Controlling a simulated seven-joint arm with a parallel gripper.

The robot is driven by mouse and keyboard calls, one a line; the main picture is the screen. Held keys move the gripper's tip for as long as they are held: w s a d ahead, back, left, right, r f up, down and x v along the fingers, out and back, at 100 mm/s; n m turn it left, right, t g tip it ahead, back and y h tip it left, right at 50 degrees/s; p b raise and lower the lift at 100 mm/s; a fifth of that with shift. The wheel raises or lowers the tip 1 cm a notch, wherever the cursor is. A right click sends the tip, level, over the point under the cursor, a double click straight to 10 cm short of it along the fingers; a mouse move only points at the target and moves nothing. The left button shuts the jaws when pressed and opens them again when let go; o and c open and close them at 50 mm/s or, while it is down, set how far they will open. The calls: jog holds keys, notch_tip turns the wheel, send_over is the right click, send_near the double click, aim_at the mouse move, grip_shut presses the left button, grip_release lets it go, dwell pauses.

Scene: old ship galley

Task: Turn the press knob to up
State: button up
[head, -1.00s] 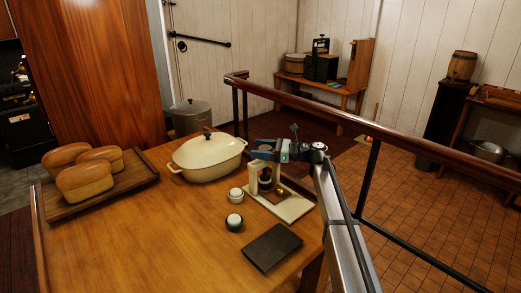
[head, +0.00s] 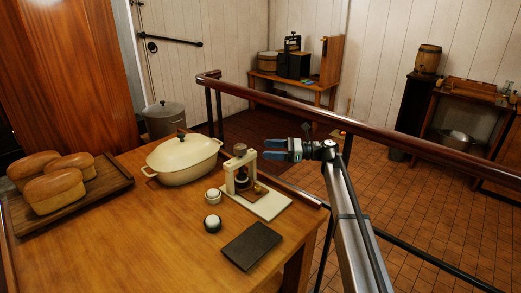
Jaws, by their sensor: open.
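The press (head: 268,206) is a small cream stand with an upright frame and a flat base on the wooden table. A round grey-brown knob (head: 239,149) shows at the top left of its frame; its setting is too small to read. My gripper (head: 266,150) is level with the knob in the picture, to its right, with its blue-grey fingers pointing left. The fingers are apart with nothing between them. A gap shows between the fingertips and the knob. A dark round part sits inside the press frame, partly hidden by the upright.
A cream lidded pot (head: 184,160) is behind left. Loaves lie on a wooden tray (head: 102,189). A wooden railing (head: 350,126) runs behind my arm.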

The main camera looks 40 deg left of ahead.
jog(key=shift+w+d, duration=0.25)
jog(key=shift+d, duration=0.1)
jog(key=m+t+y, duration=0.2)
jog(key=m+t, duration=0.1)
jog(key=t, duration=0.1)
send_near(237, 147)
jog(key=f, duration=0.1)
jog(key=s+d+m+t+y, duration=0.2)
jog(key=s+d+m+t, duration=0.15)
jog(key=m+t, duration=0.4)
jog(key=shift+n+t, duration=0.75)
jog(key=shift+t, duration=0.1)
jog(key=a, duration=1.4)
jog(key=shift+w+f, duration=0.25)
jog(key=shift+w, duration=0.15)
jog(key=c, duration=1)
